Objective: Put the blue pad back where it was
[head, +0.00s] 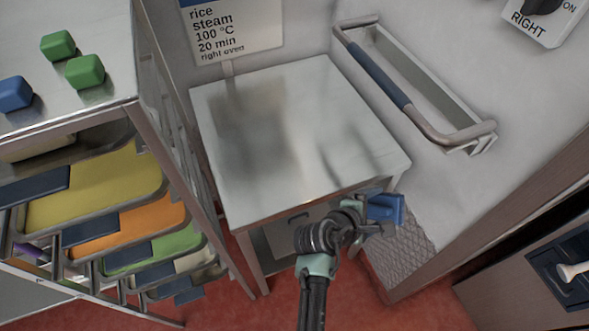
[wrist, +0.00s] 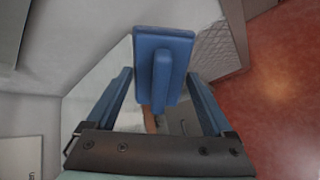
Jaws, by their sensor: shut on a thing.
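The blue pad (head: 386,208) is held in my gripper (head: 368,213) just off the front right corner of the steel table (head: 300,120), in the head view. In the wrist view the pad (wrist: 180,42) is a flat blue block with a raised grip bar facing me. My gripper's blue fingers (wrist: 160,78) lie on either side of that bar. Their contact with it is hard to see. The pad appears clear of the table.
A rack (head: 140,95) at left has two green blocks (head: 85,71) and a blue block (head: 14,93) on top, with coloured trays below. A wall handle (head: 375,75) is at upper right. The steel table's top is bare. Red floor (head: 370,308) lies in front.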

